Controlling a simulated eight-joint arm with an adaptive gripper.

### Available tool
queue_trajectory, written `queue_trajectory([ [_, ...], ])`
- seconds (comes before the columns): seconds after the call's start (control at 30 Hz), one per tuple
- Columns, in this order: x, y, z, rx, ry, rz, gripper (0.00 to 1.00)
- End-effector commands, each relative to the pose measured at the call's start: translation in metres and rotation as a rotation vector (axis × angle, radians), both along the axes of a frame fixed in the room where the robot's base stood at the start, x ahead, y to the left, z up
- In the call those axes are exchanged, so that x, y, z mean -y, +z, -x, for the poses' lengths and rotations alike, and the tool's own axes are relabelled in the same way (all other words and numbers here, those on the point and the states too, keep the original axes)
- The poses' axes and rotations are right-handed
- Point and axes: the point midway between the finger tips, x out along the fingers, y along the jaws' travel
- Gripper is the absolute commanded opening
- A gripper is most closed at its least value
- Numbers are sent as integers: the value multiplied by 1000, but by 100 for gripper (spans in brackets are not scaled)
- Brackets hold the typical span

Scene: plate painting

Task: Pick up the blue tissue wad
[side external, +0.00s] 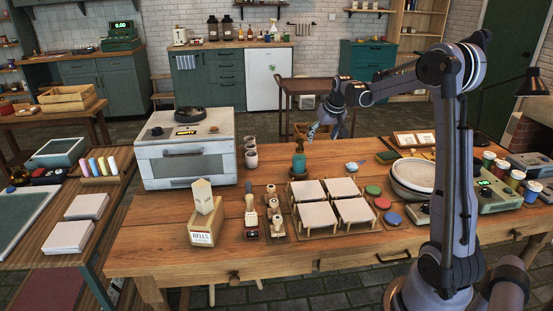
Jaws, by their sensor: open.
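A small light-blue lump (351,166), which looks like the blue tissue wad, sits near the back of the wooden table, right of a teal cup (299,163). It is too small to make out in detail. My gripper (324,133) hangs open above the table's back edge, up and to the left of the lump and apart from it. I see nothing held between its fingers, though they are small in this view.
Several white square tiles (351,210) on low stands lie in front of the lump. Red, green and blue discs (391,217) lie to their right. A stack of pale plates (412,177) stands further right. A white kiln-like box (185,165) stands at the left.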

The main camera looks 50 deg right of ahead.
Motion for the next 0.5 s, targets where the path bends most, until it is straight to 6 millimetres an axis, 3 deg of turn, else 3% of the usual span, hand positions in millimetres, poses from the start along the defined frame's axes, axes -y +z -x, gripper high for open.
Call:
queue_trajectory([
  [0.03, 26, -11, 4, -5, -35, -5, 70],
  [0.1, 58, -26, 10, -13, -78, -12, 70],
  [0.3, 138, -71, 40, -32, -186, -32, 70],
  [0.5, 179, -101, 64, -42, -245, -47, 70],
])
